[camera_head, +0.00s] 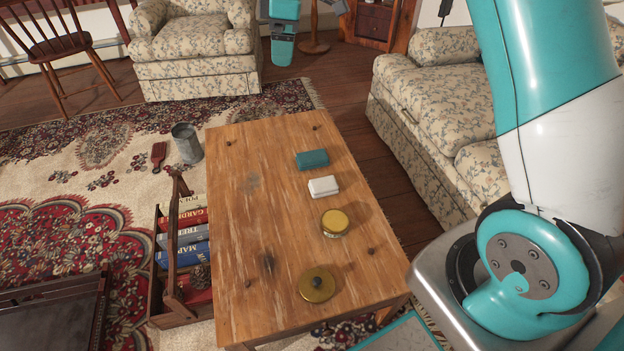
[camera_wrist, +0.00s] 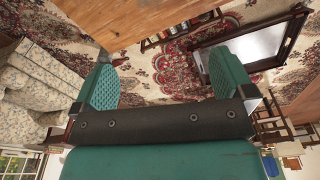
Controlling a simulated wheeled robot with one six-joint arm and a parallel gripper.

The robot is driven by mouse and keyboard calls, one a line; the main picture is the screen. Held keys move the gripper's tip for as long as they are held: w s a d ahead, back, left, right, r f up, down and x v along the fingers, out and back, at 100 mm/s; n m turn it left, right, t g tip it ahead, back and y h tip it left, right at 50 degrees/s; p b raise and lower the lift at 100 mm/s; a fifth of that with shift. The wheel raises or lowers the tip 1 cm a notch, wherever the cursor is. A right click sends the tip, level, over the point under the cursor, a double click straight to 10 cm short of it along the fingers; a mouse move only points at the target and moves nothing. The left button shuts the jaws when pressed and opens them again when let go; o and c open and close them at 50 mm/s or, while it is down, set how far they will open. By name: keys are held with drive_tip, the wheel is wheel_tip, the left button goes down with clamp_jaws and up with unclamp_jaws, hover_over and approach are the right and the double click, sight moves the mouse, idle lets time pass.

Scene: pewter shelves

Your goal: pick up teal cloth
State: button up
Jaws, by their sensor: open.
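The teal cloth (camera_head: 312,159) is a small folded block lying on the wooden table (camera_head: 230,215), near its far right part in the head view. My gripper (camera_wrist: 163,55) shows in the wrist view with its two teal ridged fingers wide apart and nothing between them. The wrist view shows part of a wooden surface at the top, the rug and furniture. The cloth is not visible there, and the gripper is apart from it.
A white block (camera_head: 323,187), a yellow-lidded tin (camera_head: 335,222) and a brass lid (camera_head: 317,285) line the table's right side. A wooden book caddy (camera_head: 160,262) and metal bucket (camera_head: 187,144) stand left. A floral sofa (camera_head: 440,100) is right. The table's left half is clear.

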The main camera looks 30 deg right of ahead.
drive_tip(key=w+d+f+n+b, duration=0.1)
drive_tip(key=w+d+f+b, duration=0.2)
drive_tip(key=f, duration=0.4)
drive_tip(key=w+d+f+b, duration=0.3)
drive_tip(key=w+f, duration=0.1)
drive_tip(key=f, duration=0.3)
drive_tip(key=n+h+b, duration=0.1)
drive_tip(key=n+b, duration=0.1)
drive_tip(key=b, duration=0.4)
hover_over(315, 156)
wheel_tip(315, 156, down, 14)
drive_tip(key=f, duration=0.1)
drive_tip(key=shift+g, duration=0.3)
drive_tip(key=f+b, duration=0.1)
drive_tip(key=f, duration=0.2)
drive_tip(key=f+b, duration=0.2)
drive_tip(key=f, duration=0.2)
drive_tip(key=w+f+b, duration=0.1)
drive_tip(key=f+b, duration=0.1)
drive_tip(key=f, duration=0.1)
drive_tip(key=shift+d+f, duration=0.2)
drive_tip(key=shift+f, duration=0.15)
drive_tip(key=shift+s+a+f+b, duration=0.1)
drive_tip(key=shift+s+f+b, duration=0.1)
drive_tip(key=shift+f+b, duration=1)
drive_tip(key=shift+s+a+f+b, duration=0.15)
drive_tip(key=shift+f+b, duration=0.3)
drive_tip(key=shift+f, duration=1.45)
drive_tip(key=shift+r, duration=0.1)
drive_tip(key=shift+c, duration=0.2)
